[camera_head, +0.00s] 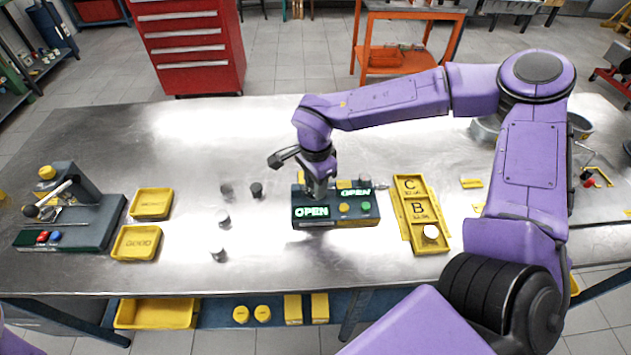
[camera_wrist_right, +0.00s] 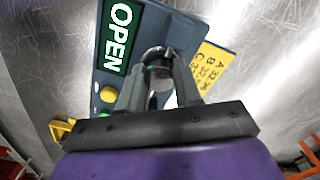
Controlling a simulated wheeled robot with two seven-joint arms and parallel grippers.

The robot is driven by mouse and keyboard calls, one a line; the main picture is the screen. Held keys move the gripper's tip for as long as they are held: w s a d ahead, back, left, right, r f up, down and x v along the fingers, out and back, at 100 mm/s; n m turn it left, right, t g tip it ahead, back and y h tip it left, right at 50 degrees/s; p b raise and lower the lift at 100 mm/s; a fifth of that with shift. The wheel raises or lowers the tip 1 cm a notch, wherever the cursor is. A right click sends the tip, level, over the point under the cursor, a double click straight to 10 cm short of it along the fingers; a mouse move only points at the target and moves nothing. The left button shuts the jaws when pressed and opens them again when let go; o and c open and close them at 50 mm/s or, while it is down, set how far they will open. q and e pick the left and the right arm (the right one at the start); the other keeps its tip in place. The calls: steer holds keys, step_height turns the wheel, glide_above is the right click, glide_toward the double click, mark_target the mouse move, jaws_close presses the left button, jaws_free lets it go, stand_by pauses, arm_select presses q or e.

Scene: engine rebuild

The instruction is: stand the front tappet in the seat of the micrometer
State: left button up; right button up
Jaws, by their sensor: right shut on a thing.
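The micrometer (camera_head: 336,222) is a dark green box at the middle of the table, with lit OPEN displays and yellow and green buttons. It also fills the upper middle of the right wrist view (camera_wrist_right: 90,75). My right gripper (camera_head: 319,190) is over the box, pointing down. In the right wrist view its fingers (camera_wrist_right: 160,85) are shut on a small grey metal tappet (camera_wrist_right: 160,76), beside a curved metal part of the micrometer. The fingers partly hide the seat, so I cannot tell whether the tappet touches it. My left gripper is out of view.
Two yellow trays (camera_head: 134,243) and a lever device (camera_head: 75,225) are further left. A yellow lettered tray (camera_head: 418,205) with a pale round part (camera_head: 431,232) is to the right.

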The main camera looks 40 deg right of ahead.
steer(key=o, duration=1.1)
steer(key=shift+w+f, duration=0.1)
steer(key=shift+w, duration=0.05)
steer(key=shift+s, duration=0.2)
step_height(320, 180, up, 11)
steer(key=b, duration=0.1)
steer(key=shift+f, duration=0.1)
